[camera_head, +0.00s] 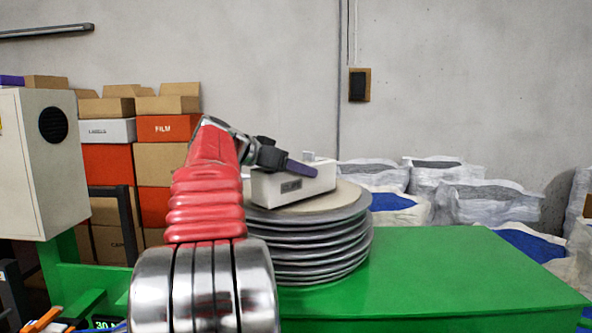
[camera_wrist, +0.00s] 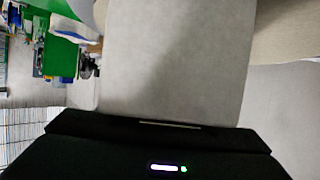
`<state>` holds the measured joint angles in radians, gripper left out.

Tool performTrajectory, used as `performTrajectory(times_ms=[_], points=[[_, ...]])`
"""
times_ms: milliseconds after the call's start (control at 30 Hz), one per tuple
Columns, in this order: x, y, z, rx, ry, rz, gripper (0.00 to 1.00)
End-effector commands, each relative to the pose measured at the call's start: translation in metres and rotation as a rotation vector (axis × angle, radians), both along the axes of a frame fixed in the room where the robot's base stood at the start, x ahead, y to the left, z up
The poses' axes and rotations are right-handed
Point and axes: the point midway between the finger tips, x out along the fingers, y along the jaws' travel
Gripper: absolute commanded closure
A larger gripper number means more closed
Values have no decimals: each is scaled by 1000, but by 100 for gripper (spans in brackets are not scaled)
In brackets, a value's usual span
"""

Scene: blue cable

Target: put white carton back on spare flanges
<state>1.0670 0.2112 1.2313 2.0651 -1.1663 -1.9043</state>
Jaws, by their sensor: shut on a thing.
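The white carton (camera_head: 300,184) is a small box with a dark label on its front face. It sits at the top of the stack of spare flanges (camera_head: 318,248), round grey discs piled on a green surface. I cannot tell whether it rests on the top disc or hangs just above it. My gripper (camera_head: 300,167) is shut on the carton from above, with a dark finger along its upper side. In the wrist view the carton's pale face (camera_wrist: 175,60) fills the middle, and the fingertips are hidden.
The green surface (camera_head: 440,270) is clear to the right of the flanges. White bulk bags (camera_head: 480,200) stand behind it. Stacked orange and brown boxes (camera_head: 165,165) stand at the left, beside a pale cabinet (camera_head: 40,165).

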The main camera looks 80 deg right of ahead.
Motion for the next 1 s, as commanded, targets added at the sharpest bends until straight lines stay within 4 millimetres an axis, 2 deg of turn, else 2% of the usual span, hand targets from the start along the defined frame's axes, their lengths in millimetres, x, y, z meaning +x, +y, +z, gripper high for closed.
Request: performTrajectory(times_ms=[967,1000], points=[[0,0,-8,-5,0,1,100],[0,0,-8,-5,0,0,41]])
